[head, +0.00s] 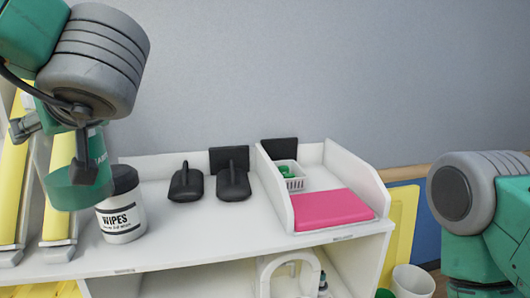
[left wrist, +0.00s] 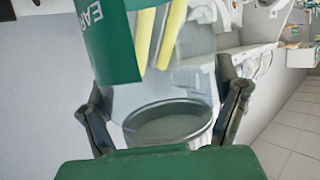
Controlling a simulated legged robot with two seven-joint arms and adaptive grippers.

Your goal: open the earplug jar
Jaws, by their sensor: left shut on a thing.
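The earplug jar (head: 75,192) is a clear and green cylinder at the left of the head view, overlapping the wipes tub from this viewpoint. In the left wrist view its green label (left wrist: 105,38) with the letters "EA" shows above a round grey end (left wrist: 168,123). My left gripper (head: 88,170) reaches down to the jar from above. In the left wrist view its two dark fingers (left wrist: 165,112) stand on either side of the jar, shut on it. My right arm is at the right edge of the head view, but its gripper is out of frame.
A white wipes tub (head: 121,218) with a black lid stands on the white counter (head: 205,232). Two black items (head: 233,183) lie near its back. A white divided tray (head: 310,226) holds a pink pad (head: 332,208) and a small basket (head: 289,180). The counter's front middle is clear.

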